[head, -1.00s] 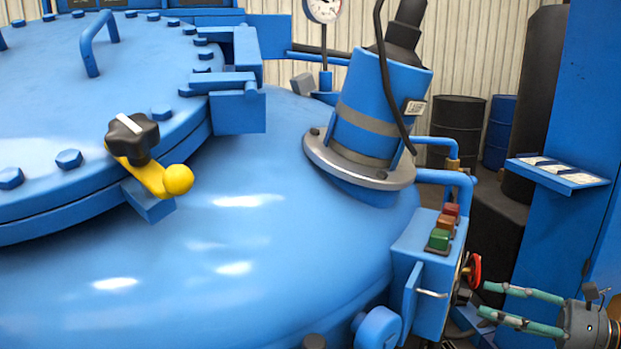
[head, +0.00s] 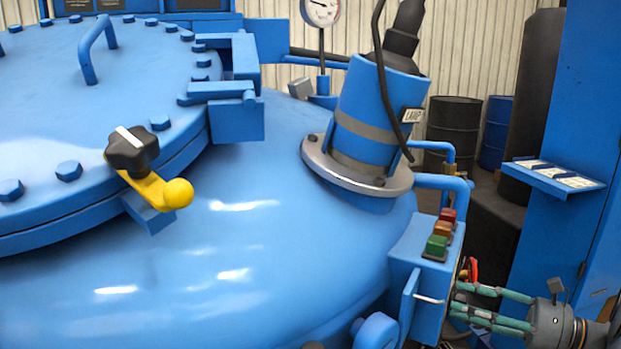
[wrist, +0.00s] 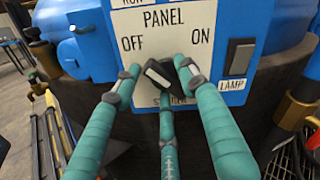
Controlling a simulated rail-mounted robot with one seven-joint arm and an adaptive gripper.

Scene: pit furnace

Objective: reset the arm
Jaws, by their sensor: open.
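My gripper (head: 458,300) is at the lower right of the head view, beside the blue control box (head: 419,258). Its teal fingers point left at the box's right side. In the wrist view my gripper (wrist: 158,84) is open, with its fingertips spread in front of a white panel plate (wrist: 183,20) marked PANEL, OFF and ON. A black knob with a white mark (wrist: 158,73) shows between the fingertips. Whether the fingers touch it I cannot tell. The label below is partly hidden.
A black rocker switch (wrist: 239,55) with a LAMP label sits right of the plate. A red handle (head: 471,268) shows just above the fingers. The blue furnace vessel (head: 270,255) fills the left. A blue column (head: 570,110) with a small shelf stands right.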

